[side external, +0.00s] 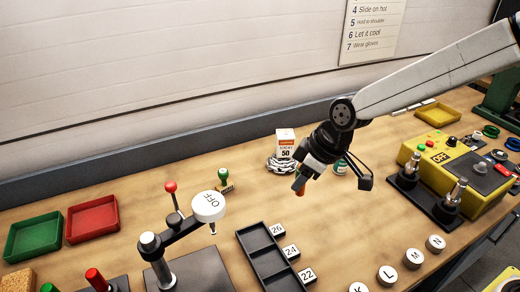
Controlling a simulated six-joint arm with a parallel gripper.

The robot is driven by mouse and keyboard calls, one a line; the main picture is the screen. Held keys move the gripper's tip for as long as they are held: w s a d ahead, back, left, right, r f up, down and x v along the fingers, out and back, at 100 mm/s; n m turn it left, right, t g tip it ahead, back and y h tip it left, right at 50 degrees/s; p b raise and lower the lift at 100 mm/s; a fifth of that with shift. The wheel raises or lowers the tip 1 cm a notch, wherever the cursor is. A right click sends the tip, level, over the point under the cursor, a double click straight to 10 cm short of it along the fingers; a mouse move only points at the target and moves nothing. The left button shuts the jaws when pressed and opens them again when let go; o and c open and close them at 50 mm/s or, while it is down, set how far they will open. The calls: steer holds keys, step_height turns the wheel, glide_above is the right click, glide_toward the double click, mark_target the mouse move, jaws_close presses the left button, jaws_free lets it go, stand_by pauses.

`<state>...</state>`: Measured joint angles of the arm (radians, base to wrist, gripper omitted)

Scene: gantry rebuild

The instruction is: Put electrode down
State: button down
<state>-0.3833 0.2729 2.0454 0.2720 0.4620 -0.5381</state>
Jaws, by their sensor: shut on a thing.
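My gripper (305,174) is shut and hangs above the middle of the wooden table. A small orange-brown piece (299,185) shows at its fingertips, apparently the electrode; the rest of it is hidden by the fingers. I cannot tell exactly how high it is, but it looks clear of the table. Below and to the left of it lies a black compartment tray (262,243) with number tags 26, 24 and 22 along its right side. Its visible compartments look empty.
Behind the gripper stand a small white-and-orange box (285,142) and a coiled chain (281,164). A yellow machine (467,165) and metal posts (455,192) stand right. Round letter discs (387,274) lie in front.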

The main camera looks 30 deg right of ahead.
steer(key=w+a+f+n, duration=0.1)
steer(key=w+a+n, duration=0.1)
steer(key=w+a, duration=0.5)
steer(key=w+a+f+n+g+y, duration=0.1)
steer(key=w+a, duration=0.6)
steer(key=a, duration=0.8)
steer(key=shift+w+a+f+n, duration=0.15)
steer(key=shift+w+f+n, duration=0.25)
steer(key=shift+n, duration=0.2)
steer(key=shift+f, duration=3.1)
steer(key=shift+f, duration=0.1)
steer(key=shift+f, duration=1.8)
steer(key=shift+f, duration=0.15)
